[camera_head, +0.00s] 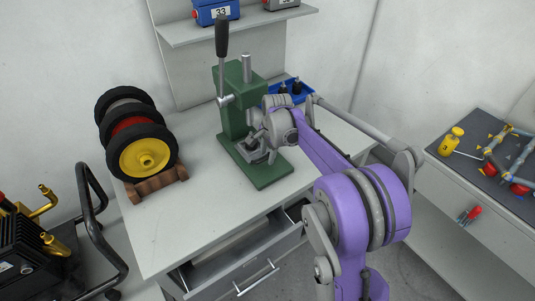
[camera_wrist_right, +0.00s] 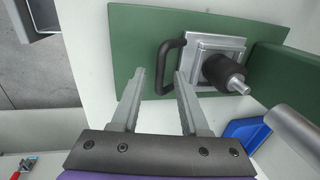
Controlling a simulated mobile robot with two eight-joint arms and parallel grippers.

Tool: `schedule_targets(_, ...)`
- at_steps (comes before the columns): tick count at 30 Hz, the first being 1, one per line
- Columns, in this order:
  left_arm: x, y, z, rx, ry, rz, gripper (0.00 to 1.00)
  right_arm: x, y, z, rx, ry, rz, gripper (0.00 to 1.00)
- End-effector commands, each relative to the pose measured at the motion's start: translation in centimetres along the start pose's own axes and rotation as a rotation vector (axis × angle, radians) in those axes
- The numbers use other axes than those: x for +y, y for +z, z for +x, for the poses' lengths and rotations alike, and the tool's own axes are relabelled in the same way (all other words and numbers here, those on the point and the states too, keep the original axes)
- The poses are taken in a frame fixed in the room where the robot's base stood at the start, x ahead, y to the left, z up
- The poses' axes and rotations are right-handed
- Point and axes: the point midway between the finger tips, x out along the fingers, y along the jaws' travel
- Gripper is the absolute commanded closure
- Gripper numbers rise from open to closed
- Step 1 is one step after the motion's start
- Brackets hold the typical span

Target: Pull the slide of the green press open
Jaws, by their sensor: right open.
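The green press (camera_head: 229,118) stands on the white worktable, with its lever pointing up. Its slide is a square silver plate with a dark round part on it, and it shows at the press base in the wrist view (camera_wrist_right: 205,43). A dark loop handle (camera_wrist_right: 159,68) sticks out from the slide's left side. My right gripper (camera_head: 258,136) is at the front of the press, open and empty. In the wrist view its two fingertips (camera_wrist_right: 158,75) lie on either side of the handle's bar; contact is not visible. My left gripper is not in view.
A rack of wheels (camera_head: 144,155) stands left of the press. A blue bin (camera_head: 302,90) with dark parts is behind my right arm. An open drawer (camera_head: 240,255) sticks out below the table's front edge. The tabletop in front of the press is clear.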

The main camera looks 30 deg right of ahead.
Motion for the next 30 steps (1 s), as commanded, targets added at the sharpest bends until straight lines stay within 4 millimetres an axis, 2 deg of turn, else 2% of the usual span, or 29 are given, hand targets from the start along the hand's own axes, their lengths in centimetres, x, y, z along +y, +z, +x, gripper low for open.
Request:
schedule_targets(7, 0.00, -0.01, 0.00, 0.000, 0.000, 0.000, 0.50, 0.00, 0.01, 0.06, 0.000, 0.000, 0.000, 0.55)
schedule_targets(12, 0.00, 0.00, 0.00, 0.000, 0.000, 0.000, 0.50, 0.00, 0.01, 0.05, 0.000, 0.000, 0.000, 0.86)
schedule_targets(15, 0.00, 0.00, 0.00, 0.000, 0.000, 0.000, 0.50, 0.00, 0.01, 0.04, 0.000, 0.000, 0.000, 1.00)
schedule_targets(30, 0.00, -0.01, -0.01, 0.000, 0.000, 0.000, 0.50, 0.00, 0.00, 0.03, 0.000, 0.000, 0.000, 1.00)
